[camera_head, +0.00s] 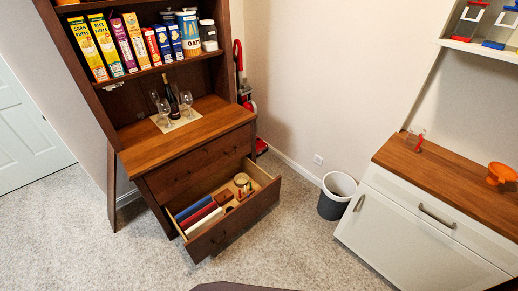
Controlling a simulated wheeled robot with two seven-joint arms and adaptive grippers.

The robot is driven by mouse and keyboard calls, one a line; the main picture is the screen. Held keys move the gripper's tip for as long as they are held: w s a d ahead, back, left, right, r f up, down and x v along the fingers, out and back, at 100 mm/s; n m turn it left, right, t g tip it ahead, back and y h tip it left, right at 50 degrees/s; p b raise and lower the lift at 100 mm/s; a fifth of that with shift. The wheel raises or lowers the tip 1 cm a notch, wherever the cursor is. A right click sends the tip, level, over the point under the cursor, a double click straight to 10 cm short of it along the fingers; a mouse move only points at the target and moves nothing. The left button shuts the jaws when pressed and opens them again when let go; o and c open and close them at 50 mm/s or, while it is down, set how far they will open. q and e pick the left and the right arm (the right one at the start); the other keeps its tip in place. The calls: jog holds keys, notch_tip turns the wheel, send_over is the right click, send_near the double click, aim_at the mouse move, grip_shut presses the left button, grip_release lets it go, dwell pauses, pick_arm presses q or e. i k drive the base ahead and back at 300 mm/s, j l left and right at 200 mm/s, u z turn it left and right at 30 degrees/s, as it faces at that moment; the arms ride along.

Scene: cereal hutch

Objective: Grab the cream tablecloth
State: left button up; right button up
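The open lower drawer (262,197) of the dark wood hutch holds several folded cloths side by side at its left end. A cream or white one (203,221) lies nearest the drawer front, beside a red one (197,213) and a blue one (190,207). I take the pale one as the cream tablecloth; it is small in this view. Neither of my grippers is in view.
The drawer also holds a wooden tray with small items and a round tan object (241,179). Glasses and a bottle (172,103) stand on the hutch counter (205,127). Carpet in front is clear.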

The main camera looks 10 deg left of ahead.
aim_at(196, 228)
jog(key=u, duration=1.05)
